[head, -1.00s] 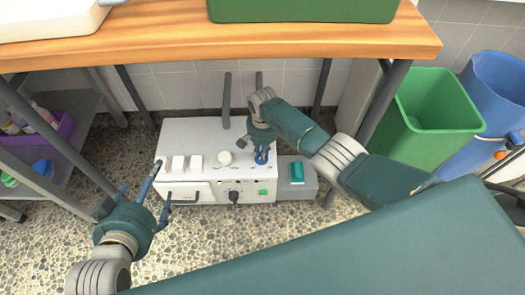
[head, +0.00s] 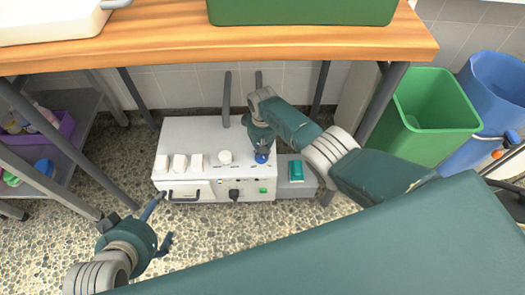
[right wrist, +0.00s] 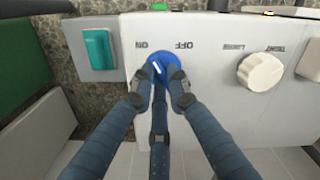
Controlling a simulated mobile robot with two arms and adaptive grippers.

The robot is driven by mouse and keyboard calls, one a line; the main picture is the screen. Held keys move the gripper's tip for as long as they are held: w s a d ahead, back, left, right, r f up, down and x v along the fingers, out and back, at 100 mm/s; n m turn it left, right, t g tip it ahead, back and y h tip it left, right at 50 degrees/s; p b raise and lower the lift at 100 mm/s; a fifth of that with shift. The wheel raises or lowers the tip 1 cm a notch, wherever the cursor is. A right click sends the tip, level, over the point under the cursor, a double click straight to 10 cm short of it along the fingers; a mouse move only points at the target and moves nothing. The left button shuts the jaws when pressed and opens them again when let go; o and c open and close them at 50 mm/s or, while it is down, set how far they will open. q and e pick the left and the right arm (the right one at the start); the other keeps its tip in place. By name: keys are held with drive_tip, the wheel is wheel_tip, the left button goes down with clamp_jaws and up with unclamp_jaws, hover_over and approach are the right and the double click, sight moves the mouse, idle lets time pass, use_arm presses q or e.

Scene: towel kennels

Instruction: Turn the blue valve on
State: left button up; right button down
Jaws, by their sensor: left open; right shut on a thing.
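The blue valve (head: 262,158) is a round knob on top of the white box (head: 205,135) under the table. In the right wrist view the valve (right wrist: 157,66) shows a white mark and lies by the printed words ON and OFF; which word the mark points to I cannot tell. My right gripper (right wrist: 160,76) is shut on the valve, its fingers around the knob and hiding part of it. In the head view my right gripper (head: 261,147) comes down onto the valve from above. My left gripper (head: 162,221) is open and empty, in front of the box's left side.
White switches (head: 178,163) and a white knob (head: 225,157) sit left of the valve. A grey box with a teal switch (head: 296,170) stands to its right. The wooden table (head: 220,42) overhangs behind. A green bin (head: 430,115) stands at the right.

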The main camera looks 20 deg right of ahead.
drive_tip(key=shift+n, duration=1.5)
drive_tip(key=shift+w, duration=0.1)
drive_tip(key=c, duration=1.7)
unclamp_jaws()
wheel_tip(320, 180, up, 12)
drive_tip(key=shift+r, duration=0.1)
drive_tip(key=shift+a, duration=0.1)
